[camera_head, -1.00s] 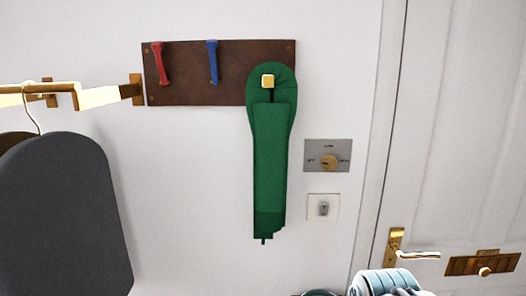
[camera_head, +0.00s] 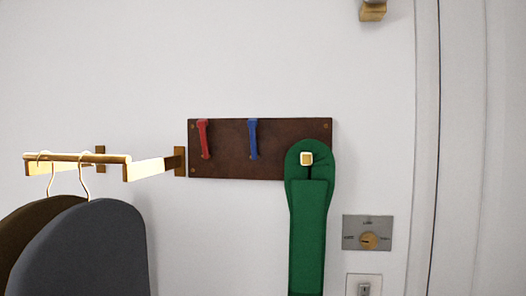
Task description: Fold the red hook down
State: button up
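The red hook (camera_head: 204,139) is on the left part of a dark brown wooden board (camera_head: 230,160) fixed to the white wall. It looks like a slim upright bar, nearly in line with the board; how far it stands out is hard to tell. A similar blue hook (camera_head: 253,139) is to its right on the same board. My gripper is not in the head view.
A green hanging item (camera_head: 307,225) covers the board's right end on a brass peg (camera_head: 306,159). A brass rail (camera_head: 80,158) with dark garments (camera_head: 85,250) juts out left of the board. A dial plate (camera_head: 367,233) and a switch (camera_head: 363,286) are lower right.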

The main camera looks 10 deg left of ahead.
aim_at(202, 123)
jog(key=k, duration=1)
jog(key=u, duration=2.25)
jog(key=i, duration=1.45)
jog(key=z, duration=2.25)
